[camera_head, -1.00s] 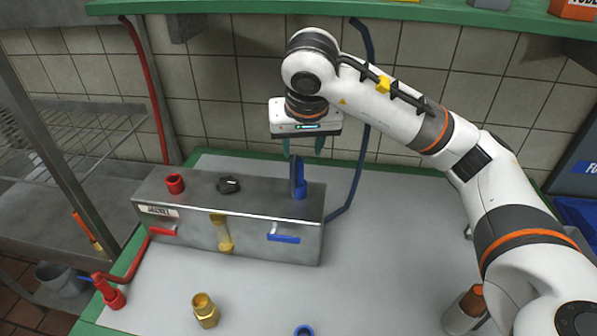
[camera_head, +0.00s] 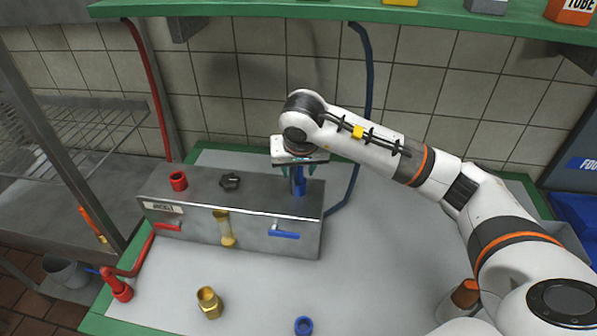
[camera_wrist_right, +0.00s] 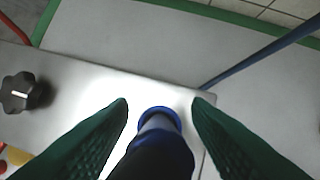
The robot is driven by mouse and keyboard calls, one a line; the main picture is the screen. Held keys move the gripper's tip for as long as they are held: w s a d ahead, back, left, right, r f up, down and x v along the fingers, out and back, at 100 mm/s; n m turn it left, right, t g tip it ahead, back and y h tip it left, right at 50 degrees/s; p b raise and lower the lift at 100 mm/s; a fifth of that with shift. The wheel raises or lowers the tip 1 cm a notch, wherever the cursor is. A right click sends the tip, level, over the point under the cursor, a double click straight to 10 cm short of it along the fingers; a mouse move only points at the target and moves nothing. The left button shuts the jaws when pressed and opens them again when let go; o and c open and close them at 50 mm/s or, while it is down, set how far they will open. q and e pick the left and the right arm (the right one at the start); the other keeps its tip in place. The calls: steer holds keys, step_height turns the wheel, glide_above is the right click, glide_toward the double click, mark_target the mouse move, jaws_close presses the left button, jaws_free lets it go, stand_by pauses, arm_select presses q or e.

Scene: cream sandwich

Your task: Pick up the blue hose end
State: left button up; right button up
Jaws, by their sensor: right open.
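The blue hose end (camera_head: 299,185) stands upright at the right end of the top of the steel box (camera_head: 270,212). In the right wrist view its blue collar (camera_wrist_right: 160,117) and dark body lie between my two green fingers. My right gripper (camera_head: 297,172) is open and has come down over the hose end from above, with one finger on each side. In the right wrist view the fingertips (camera_wrist_right: 162,103) show a gap from the collar on both sides. The upper part of the hose end is partly hidden by the gripper in the head view. My left gripper is not in view.
A red port (camera_head: 178,181) and a black knob (camera_head: 230,182) share the box top. A blue hose (camera_head: 368,90) hangs behind to the right. A brass fitting (camera_head: 209,303), a blue ring (camera_head: 304,326) and a red hose end (camera_head: 119,288) are in front. The table's right middle is clear.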

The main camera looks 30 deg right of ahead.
jaws_close()
steer(key=shift+r, duration=0.2)
step_height(320, 180, up, 9)
steer(key=shift+f+b, duration=0.2)
steer(key=shift+b, duration=1)
steer(key=shift+r, duration=0.6)
